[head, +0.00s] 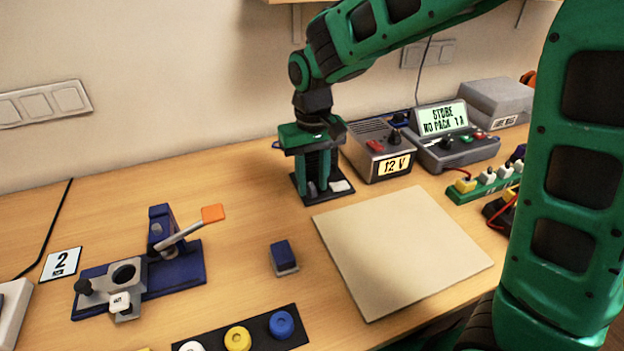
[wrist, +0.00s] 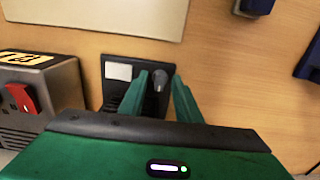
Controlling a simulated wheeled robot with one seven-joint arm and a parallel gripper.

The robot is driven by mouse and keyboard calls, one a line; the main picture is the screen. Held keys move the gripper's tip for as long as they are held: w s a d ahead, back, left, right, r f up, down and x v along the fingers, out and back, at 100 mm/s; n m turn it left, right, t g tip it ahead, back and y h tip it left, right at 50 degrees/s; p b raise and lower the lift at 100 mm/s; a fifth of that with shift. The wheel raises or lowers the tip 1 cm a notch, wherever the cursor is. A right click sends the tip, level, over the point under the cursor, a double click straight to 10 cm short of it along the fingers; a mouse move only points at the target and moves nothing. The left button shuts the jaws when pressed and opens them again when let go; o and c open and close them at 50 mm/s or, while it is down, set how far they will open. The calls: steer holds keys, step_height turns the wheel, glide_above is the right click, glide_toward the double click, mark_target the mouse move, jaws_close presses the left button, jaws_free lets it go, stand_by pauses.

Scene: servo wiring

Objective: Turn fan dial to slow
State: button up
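The fan dial is a small grey knob (wrist: 160,79) on a dark plate (wrist: 113,91) with a white label (wrist: 118,71) at one side. In the head view the plate (head: 303,191) lies on the table below my gripper (head: 316,183). My gripper points straight down over the plate, and its green fingers (wrist: 163,82) stand on either side of the knob. The fingers look parted, with a small gap at the knob. I cannot tell the dial's setting or whether a finger touches it.
The grey 12 V supply (head: 374,153) stands close to the right of the plate. A display box (head: 452,146) stands beyond it. A beige mat (head: 400,250) lies in front. A blue lever fixture (head: 160,260) and a small blue block (head: 284,257) are to the left.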

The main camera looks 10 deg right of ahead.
jaws_close()
steer(key=shift+n, duration=0.3)
steer(key=n, duration=0.5)
steer(key=shift+w+d, duration=0.1)
steer(key=shift+d, duration=0.1)
steer(key=n, duration=0.6)
steer(key=shift+w+d, duration=0.1)
steer(key=shift+w, duration=0.05)
steer(key=shift+r+n, duration=0.1)
steer(key=shift+n, duration=0.2)
jaws_free()
